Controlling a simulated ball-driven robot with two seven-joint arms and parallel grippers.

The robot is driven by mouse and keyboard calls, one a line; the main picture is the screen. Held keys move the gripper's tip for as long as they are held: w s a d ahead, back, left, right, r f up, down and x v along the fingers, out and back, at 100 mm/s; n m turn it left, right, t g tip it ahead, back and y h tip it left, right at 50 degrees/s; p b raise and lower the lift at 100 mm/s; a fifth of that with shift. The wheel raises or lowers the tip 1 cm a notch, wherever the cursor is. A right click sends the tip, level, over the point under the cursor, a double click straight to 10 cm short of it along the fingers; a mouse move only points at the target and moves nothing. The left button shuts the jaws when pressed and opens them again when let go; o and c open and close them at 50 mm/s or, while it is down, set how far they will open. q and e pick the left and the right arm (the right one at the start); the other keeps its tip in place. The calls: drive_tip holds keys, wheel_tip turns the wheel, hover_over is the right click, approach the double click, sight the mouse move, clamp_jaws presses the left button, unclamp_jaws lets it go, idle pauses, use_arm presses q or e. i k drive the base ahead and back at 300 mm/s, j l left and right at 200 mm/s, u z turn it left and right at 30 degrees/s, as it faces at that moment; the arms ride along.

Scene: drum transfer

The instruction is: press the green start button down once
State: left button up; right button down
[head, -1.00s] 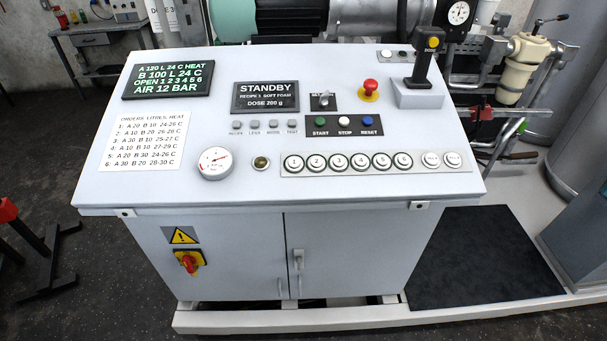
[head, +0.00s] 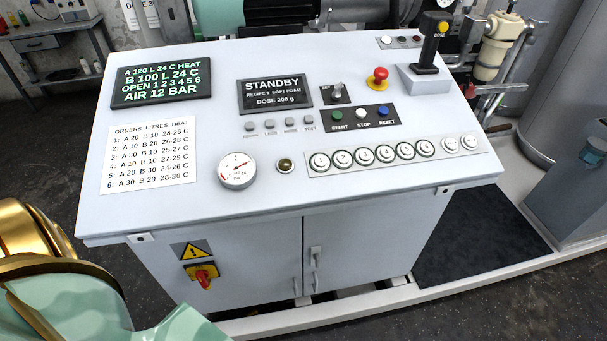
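The green start button (head: 337,116) sits at the left end of a short black strip on the sloping console top (head: 225,200), above the label START. The white stop button (head: 361,113) and blue reset button (head: 383,110) are beside it to the right. The display (head: 275,92) reads STANDBY, recipe 1 soft foam, dose 200 g. Part of my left arm, mint and gold, shows at the lower left, well apart from the button. Neither gripper is in view.
A red mushroom button (head: 378,76) and a black joystick (head: 431,48) stand up behind the strip. A key switch (head: 337,91) is just behind the start button. A row of round white buttons (head: 387,153) lies in front. The console's front left is clear.

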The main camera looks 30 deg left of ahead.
sight(336, 116)
drive_tip(key=k+j+z, duration=0.1)
drive_tip(key=j, duration=0.3)
drive_tip(key=k+j, duration=0.15)
drive_tip(key=j, duration=0.25)
drive_tip(key=k+j+z, duration=0.15)
drive_tip(key=j, duration=0.25)
drive_tip(key=k+j+z, duration=0.1)
drive_tip(key=j, duration=0.3)
drive_tip(key=k+j+z, duration=0.1)
drive_tip(key=j, duration=0.25)
drive_tip(key=k+j, duration=0.4)
drive_tip(key=j, duration=0.3)
drive_tip(key=k+j+z, duration=0.15)
drive_tip(key=j, duration=0.25)
drive_tip(key=k+j, duration=0.1)
drive_tip(key=j, duration=0.3)
drive_tip(key=k+j+z, duration=0.1)
drive_tip(key=j, duration=0.25)
drive_tip(key=j+z, duration=0.15)
drive_tip(key=j, duration=0.3)
drive_tip(key=k+j+z, duration=0.15)
drive_tip(key=j, duration=0.25)
drive_tip(key=i, duration=0.05)
